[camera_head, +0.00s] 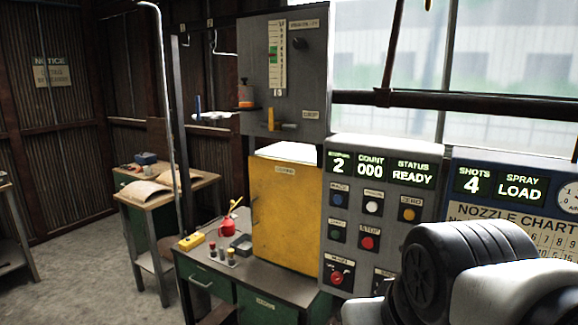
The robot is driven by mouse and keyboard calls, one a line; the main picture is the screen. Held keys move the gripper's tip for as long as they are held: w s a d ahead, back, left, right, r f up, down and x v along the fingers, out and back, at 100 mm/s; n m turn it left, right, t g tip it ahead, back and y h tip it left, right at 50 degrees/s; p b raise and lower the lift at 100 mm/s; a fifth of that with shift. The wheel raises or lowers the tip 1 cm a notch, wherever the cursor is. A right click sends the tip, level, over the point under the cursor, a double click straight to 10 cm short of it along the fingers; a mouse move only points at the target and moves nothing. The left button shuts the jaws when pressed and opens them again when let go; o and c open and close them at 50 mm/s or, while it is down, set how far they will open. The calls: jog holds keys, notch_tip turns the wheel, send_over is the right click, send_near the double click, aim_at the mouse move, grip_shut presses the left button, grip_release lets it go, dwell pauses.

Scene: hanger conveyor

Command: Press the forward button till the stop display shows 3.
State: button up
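The grey control panel (350,175) stands right of centre. Its leftmost display (338,163) shows 2; the small label above it is hard to read. Beside it, the count display shows 000 and the status display (411,173) reads READY. I cannot read for sure which is forward. My arm's black and white links fill the lower right and cover the panel's lower right. My gripper's fingers do not show.
A blue panel (470,180) to the right shows SHOTS 4 and SPRAY LOAD. A yellow cabinet door (285,215) stands left of the control panel, above a bench (215,268) with small items. A grey pole (175,120) rises at the left. Open floor lies far left.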

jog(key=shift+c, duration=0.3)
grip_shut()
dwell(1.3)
